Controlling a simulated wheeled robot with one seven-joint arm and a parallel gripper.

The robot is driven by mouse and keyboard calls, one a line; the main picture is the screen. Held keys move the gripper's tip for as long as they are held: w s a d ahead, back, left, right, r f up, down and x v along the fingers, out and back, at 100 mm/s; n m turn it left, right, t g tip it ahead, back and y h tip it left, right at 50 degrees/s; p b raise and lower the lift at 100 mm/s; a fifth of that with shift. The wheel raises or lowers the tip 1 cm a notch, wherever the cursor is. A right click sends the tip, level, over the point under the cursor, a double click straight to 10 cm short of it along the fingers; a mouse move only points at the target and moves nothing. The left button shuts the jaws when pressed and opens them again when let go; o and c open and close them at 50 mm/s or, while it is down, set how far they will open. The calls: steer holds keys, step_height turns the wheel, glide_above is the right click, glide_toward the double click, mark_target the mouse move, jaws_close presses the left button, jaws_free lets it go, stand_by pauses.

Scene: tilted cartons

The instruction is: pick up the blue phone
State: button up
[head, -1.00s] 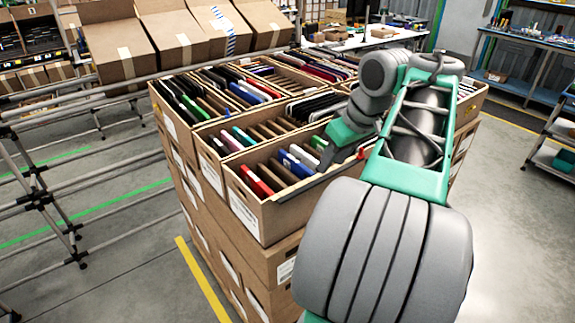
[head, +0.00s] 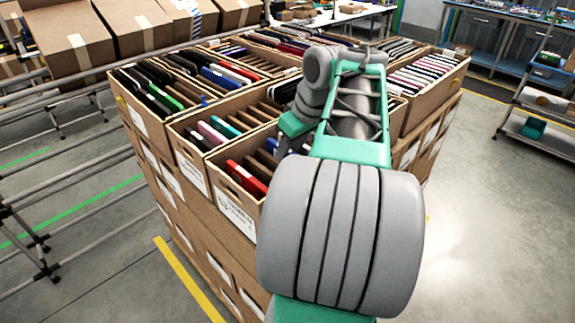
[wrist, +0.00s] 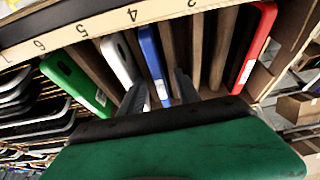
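In the wrist view, a blue phone (wrist: 151,58) stands on edge in a slot of a cardboard carton (wrist: 95,28), between cardboard dividers. My gripper (wrist: 160,82) is open, with one finger on each side of the blue phone's line. I cannot tell whether the fingers touch it or how deep they reach. A white phone (wrist: 118,62) stands just left of the left finger. In the head view, a bit of blue (head: 282,149) shows beside my arm, and my arm hides the fingers.
A green phone (wrist: 72,80) and a red phone (wrist: 256,45) stand in the same carton. Neighbouring cartons hold several more phones, including blue ones (head: 218,76). A rail rack (head: 60,135) stands left of the stack. The floor to the right (head: 480,210) is clear.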

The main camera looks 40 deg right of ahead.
steer(key=shift+f, duration=0.1)
steer(key=shift+c, duration=0.2)
jaws_close()
